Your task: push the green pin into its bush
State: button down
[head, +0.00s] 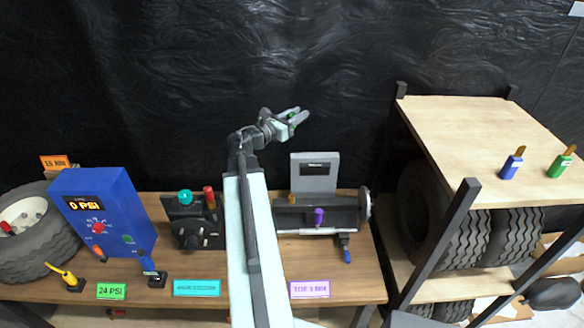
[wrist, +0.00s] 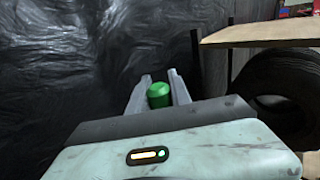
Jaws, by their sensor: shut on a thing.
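My gripper (head: 296,116) is raised in front of the black sheet, above the back of the bench. It is shut on a small green pin (head: 291,115). In the wrist view the pin's rounded green end (wrist: 159,90) shows between the two pale fingers of the gripper (wrist: 158,92). The rest of the pin is hidden. A grey bench device (head: 318,213) stands below and right of the gripper, with a yellow pin (head: 292,203) and a purple pin (head: 319,216) on it. I cannot make out which opening is the green pin's bush.
A blue gauge box (head: 97,215) reading 0 PSI, a tyre (head: 32,250) and a dark device (head: 194,222) with teal and red knobs crowd the bench's left. A wooden-topped rack (head: 475,130) stands at right, holding tyres below. My arm hides the bench middle.

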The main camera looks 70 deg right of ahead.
notch_tip(320, 180, down, 23)
jog(key=b, duration=2.3)
jog(key=shift+d, duration=0.2)
jog(key=shift+w+f, duration=0.1)
jog(key=shift+w, duration=0.05)
notch_tip(320, 180, down, 6)
jog(key=b, duration=0.5)
jog(key=shift+b, duration=0.4)
jog(key=shift+f, duration=0.1)
jog(key=shift+f+b, duration=0.3)
jog(key=shift+b, duration=0.15)
jog(key=shift+f+b, duration=1.7)
jog(key=c, duration=1.1)
grip_release()
